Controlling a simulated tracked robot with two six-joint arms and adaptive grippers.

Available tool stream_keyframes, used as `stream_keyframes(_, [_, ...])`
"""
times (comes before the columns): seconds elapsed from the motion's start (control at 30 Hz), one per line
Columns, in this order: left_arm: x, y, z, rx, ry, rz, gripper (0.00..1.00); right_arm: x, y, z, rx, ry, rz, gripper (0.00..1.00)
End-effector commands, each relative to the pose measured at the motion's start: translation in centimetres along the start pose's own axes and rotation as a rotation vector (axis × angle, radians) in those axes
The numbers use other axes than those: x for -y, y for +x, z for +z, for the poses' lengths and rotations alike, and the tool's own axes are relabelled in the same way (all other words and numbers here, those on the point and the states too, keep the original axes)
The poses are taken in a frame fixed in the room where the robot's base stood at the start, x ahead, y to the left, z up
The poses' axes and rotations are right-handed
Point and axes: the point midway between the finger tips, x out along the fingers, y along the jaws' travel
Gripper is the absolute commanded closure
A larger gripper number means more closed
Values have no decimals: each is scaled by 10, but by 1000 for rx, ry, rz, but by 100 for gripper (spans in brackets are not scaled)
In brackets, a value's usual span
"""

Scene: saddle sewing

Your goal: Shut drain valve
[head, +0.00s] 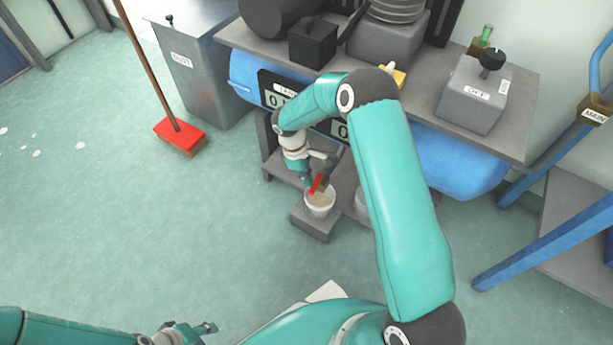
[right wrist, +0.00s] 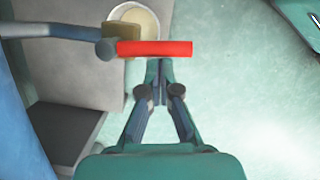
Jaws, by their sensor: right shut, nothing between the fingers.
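The drain valve's red lever (head: 317,184) shows above a white cup in the head view. In the right wrist view the lever (right wrist: 160,48) lies crosswise, pointing right from a grey pivot, roughly in line with the grey pipe (right wrist: 60,30) at left. The brass-coloured valve body (right wrist: 119,40) is partly behind it. My right gripper (right wrist: 160,66) is shut and empty, its fingertips right by the lever's lower edge; I cannot tell if they touch. In the head view my right gripper (head: 308,182) is partly hidden. My left gripper (head: 208,328) is far off at the bottom left, jaws unclear.
The white cup (head: 320,206) with pale contents stands on a grey step (head: 313,225) under the valve. A blue tank (head: 245,76) lies under the bench (head: 440,110). A red broom (head: 180,134) and a grey bin (head: 200,80) stand left.

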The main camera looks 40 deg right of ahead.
Motion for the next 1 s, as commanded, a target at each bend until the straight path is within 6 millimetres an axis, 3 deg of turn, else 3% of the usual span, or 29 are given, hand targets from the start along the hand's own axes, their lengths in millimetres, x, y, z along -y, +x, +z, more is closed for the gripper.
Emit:
stream_keyframes(0.57, [-1, -3, 0, 0, 0, 0, 60, 3, 1, 8, 4, -124, 28, 100])
stream_keyframes(1.0, [-2, -5, 0, 0, 0, 0, 60, 7, 7, 30, 3, -491, 113, 100])
